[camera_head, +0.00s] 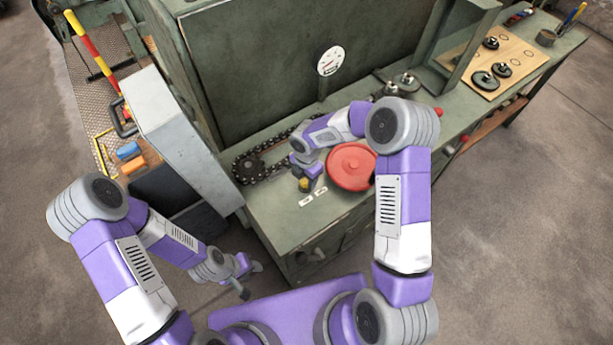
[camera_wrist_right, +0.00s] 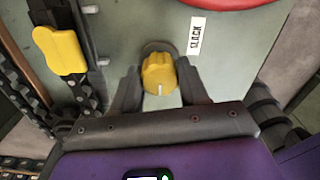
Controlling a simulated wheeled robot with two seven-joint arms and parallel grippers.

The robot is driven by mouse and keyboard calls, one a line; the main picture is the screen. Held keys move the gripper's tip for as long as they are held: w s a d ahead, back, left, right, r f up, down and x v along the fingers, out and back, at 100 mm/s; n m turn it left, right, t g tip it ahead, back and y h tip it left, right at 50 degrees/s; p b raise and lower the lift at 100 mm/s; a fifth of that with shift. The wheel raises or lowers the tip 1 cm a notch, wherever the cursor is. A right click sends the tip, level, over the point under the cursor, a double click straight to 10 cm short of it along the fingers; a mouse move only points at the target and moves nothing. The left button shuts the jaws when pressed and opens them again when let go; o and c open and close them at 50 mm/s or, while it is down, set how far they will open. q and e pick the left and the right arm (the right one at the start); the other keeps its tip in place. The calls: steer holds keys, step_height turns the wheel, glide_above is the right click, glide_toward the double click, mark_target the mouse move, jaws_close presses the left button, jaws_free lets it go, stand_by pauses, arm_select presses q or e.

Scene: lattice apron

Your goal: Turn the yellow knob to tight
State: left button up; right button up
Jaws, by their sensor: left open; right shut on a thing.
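The yellow knob (camera_wrist_right: 159,75) sits between the two dark fingers of my right gripper (camera_wrist_right: 158,88) in the right wrist view. The fingers are shut on its sides. A white mark on the knob points towards the bottom of that view. A white label reading SLACK (camera_wrist_right: 196,36) lies to the upper right of the knob. In the head view the knob (camera_head: 304,185) shows small beside two white labels, too small to read. My left gripper (camera_head: 249,279) is open and empty, low in front of the bench.
A red disc (camera_head: 351,167) lies right of the knob. A chain on a sprocket (camera_head: 251,168) runs behind it. A white dial (camera_head: 331,61) stands upright behind. A grey cabinet (camera_head: 172,130) stands at the bench's left.

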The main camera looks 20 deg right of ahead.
stand_by(0.4)
steer(key=o, duration=1.1)
steer(key=shift+c, duration=0.2)
step_height(320, 180, up, 8)
steer(key=shift+f+p, duration=0.2)
steer(key=shift+p, duration=0.35)
